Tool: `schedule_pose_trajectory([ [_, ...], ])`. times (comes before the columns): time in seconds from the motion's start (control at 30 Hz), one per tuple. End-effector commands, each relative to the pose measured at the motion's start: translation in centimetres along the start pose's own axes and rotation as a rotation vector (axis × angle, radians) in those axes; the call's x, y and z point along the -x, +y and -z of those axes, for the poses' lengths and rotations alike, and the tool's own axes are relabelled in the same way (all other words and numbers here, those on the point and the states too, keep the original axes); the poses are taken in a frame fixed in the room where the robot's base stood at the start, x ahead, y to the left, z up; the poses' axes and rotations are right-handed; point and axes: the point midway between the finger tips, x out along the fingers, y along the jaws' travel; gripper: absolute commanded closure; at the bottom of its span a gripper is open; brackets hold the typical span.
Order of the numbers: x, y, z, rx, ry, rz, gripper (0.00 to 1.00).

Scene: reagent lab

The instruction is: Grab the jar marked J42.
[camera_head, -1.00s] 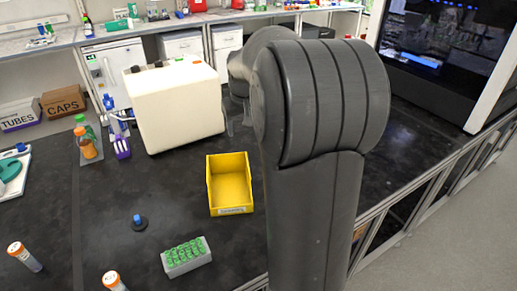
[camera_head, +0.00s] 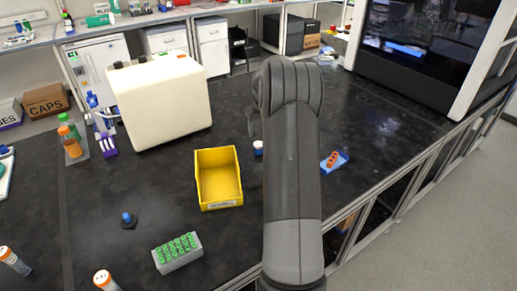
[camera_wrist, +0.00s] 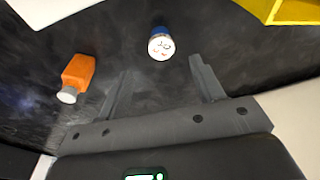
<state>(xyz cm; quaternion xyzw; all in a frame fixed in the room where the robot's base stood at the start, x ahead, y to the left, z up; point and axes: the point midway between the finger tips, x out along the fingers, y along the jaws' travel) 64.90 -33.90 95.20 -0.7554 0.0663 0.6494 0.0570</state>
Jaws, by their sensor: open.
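A small jar (camera_wrist: 161,44) with a blue body and a white marked top stands on the black bench in the wrist view. Its marking is too small to read, so I cannot confirm J42. A small white and dark blue jar (camera_head: 258,148) shows in the head view just right of the yellow bin, beside my arm; it looks like the same one. My gripper (camera_wrist: 160,68) is open and empty, its two fingers apart, with the jar ahead of and between the fingertips. In the head view my arm hides the gripper.
An orange bottle (camera_wrist: 78,76) with a pale cap is left of my fingers in the wrist view. The yellow bin (camera_head: 219,178), a rack of green-capped tubes (camera_head: 177,253), a blue tray (camera_head: 343,157) and a white machine (camera_head: 160,101) stand around on the bench.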

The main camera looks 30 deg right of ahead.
Motion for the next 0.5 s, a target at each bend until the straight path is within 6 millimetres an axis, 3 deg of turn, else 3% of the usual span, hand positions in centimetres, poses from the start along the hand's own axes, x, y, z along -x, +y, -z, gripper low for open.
schedule_pose_trajectory([
  [0.2,-3.5,-0.1,-0.1,0.000,-0.003,0.002,0.38],
  [0.5,-6.2,-0.1,0.0,0.000,-0.002,0.001,0.38],
])
